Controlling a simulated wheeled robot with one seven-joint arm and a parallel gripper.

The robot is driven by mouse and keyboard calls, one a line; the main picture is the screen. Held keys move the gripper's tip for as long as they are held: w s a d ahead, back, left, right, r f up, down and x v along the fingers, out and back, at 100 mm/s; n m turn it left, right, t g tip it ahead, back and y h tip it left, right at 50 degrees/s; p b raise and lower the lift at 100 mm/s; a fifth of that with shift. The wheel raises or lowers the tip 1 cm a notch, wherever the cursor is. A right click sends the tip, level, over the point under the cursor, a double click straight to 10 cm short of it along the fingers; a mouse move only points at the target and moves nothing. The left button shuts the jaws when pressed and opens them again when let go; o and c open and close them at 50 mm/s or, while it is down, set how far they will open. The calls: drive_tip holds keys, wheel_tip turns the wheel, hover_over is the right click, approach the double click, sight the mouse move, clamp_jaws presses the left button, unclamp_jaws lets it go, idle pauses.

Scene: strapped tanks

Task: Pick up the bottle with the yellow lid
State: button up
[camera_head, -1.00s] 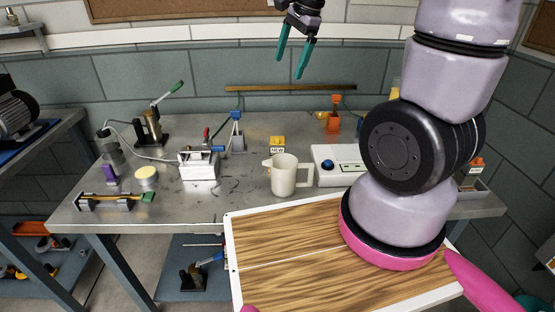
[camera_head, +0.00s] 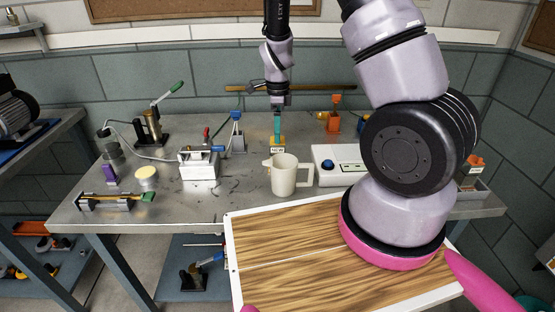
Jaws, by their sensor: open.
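My gripper (camera_head: 278,142) points straight down over the back middle of the bench, its teal fingers seen almost edge-on so that one covers the other. The fingertips overlap a small yellow thing with a white label (camera_head: 277,150), just behind a white jug (camera_head: 285,176). I cannot tell whether it is a bottle with a yellow lid, nor whether the fingers are around it or only in front of it. The jaws are open. A low, pale round container with a yellow top (camera_head: 147,174) stands at the bench's left, well away from my gripper.
A white box with a blue knob (camera_head: 338,165) stands right of the jug. A white clamp device (camera_head: 199,168) stands to its left. An orange piece (camera_head: 334,123) is at the back right. My arm hides part of the bench's right side. Bare metal bench (camera_head: 235,185) shows left of the jug.

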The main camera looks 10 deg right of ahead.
wheel_tip(320, 180, down, 6)
drive_tip(key=shift+r, duration=0.1)
idle(0.4)
clamp_jaws()
